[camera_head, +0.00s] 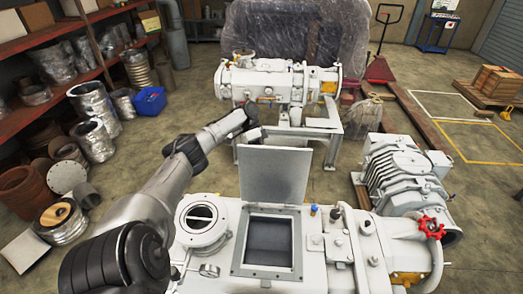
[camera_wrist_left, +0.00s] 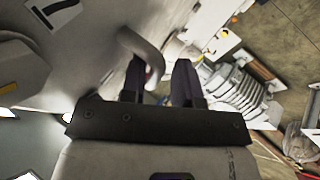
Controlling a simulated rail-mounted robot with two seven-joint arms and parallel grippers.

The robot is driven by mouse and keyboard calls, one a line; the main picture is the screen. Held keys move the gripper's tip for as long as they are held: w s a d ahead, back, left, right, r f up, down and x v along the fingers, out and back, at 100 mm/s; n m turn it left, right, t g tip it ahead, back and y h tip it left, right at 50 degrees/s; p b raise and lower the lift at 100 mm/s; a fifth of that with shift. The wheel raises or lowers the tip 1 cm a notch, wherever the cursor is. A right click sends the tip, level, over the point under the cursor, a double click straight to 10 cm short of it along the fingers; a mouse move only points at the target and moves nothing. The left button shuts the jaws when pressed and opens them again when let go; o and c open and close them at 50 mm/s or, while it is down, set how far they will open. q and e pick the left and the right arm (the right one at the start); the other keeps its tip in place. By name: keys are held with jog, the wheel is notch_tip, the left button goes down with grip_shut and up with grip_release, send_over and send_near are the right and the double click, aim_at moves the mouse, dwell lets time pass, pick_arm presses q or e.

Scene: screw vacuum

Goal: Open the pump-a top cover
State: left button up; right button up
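The pump-a top cover (camera_head: 275,175) is a flat grey-white plate. It stands raised, nearly upright, behind the square opening (camera_head: 268,243) in the white pump body in the head view. My left arm reaches in from the left, and its gripper (camera_head: 250,121) is behind the cover's upper left, small and partly hidden. In the left wrist view the two dark fingers (camera_wrist_left: 160,68) stand apart, with a gap between them. A curved white handle-like bar (camera_wrist_left: 140,45) lies at the fingers, partly hidden by the left one; I cannot tell whether they touch. My right gripper is not seen.
A second white pump (camera_head: 280,82) stands on a frame behind the cover. A ribbed grey unit (camera_head: 400,168) and a red handwheel (camera_head: 431,228) are on the right. Shelves with wrapped parts line the left, with a blue bin (camera_head: 149,101) on the floor.

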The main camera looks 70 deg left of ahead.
pick_arm(q)
jog(key=shift+o, duration=0.8)
jog(key=shift+s+f, duration=0.1)
jog(key=shift+o, duration=0.2)
jog(key=shift+r, duration=0.2)
jog(key=shift+a+r, duration=0.1)
jog(key=b+v, duration=0.2)
jog(key=v, duration=0.5)
jog(key=shift+b, duration=0.4)
jog(key=shift+r, duration=0.1)
